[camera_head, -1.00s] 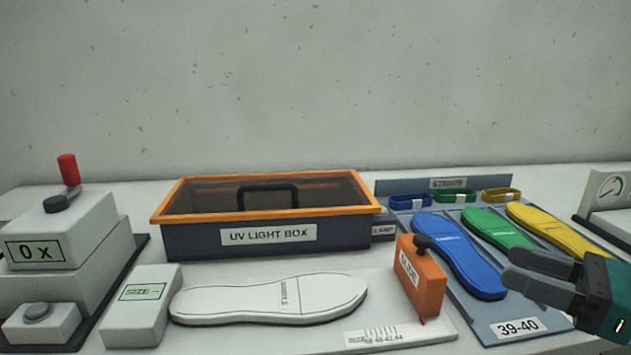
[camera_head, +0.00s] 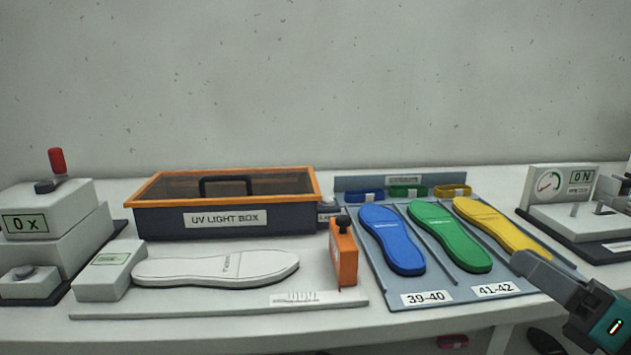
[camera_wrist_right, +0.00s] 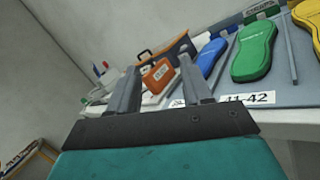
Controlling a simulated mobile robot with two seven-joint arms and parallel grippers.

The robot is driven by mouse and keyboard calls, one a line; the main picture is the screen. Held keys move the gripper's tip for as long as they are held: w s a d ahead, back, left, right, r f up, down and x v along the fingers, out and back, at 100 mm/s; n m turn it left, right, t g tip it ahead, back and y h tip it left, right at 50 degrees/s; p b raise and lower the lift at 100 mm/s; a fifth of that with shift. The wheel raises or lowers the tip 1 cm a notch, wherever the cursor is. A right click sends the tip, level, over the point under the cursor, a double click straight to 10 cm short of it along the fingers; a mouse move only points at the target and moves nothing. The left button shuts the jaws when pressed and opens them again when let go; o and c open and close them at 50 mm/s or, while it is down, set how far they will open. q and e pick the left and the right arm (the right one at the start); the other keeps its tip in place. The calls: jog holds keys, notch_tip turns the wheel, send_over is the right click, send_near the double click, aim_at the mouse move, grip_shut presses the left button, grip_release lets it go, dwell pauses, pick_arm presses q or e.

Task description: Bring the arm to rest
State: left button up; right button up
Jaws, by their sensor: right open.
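My right gripper (camera_head: 532,268) reaches in from the lower right of the head view, in front of the yellow insole (camera_head: 487,222). In the right wrist view its two fingers (camera_wrist_right: 160,88) stand apart with nothing held between them. The gripper is near the front edge of the grey insole board (camera_head: 390,288), apart from the insoles as far as I can see. My left gripper is in neither view.
A white insole (camera_head: 215,268) lies on a measuring plate beside an orange block (camera_head: 344,255). A gauge device (camera_head: 560,190) stands at right. The table's front edge (camera_head: 250,333) is clear.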

jog(key=s+d+f+m+g+h, duration=0.1)
jog(key=d+f+m+h, duration=0.1)
jog(key=f+m+h, duration=0.9)
jog(key=s+d+f+m+g+h, duration=0.15)
jog(key=f+m+h, duration=0.25)
jog(key=m, duration=1.2)
jog(key=s+a+f+m+g+y, duration=0.4)
jog(key=s+a+f+m+g, duration=0.6)
jog(key=s+a+f, duration=0.45)
jog(key=w+a+f+n+t+y, duration=0.2)
jog(key=w+a+f+t+y, duration=0.25)
jog(key=w, duration=0.45)
pick_arm(q)
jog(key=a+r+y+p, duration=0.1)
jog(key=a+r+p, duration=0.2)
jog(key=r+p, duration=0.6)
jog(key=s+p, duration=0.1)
jog(key=p, duration=0.3)
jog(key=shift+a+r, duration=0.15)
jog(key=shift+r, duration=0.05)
pick_arm(e)
notch_tip(320, 180, up, 10)
jog(key=s+d+t+h, duration=0.1)
jog(key=d+h, duration=0.1)
jog(key=shift+s+d+f+t+h, duration=0.2)
jog(key=shift+s+t+h, duration=0.1)
jog(key=shift+s+h, duration=0.05)
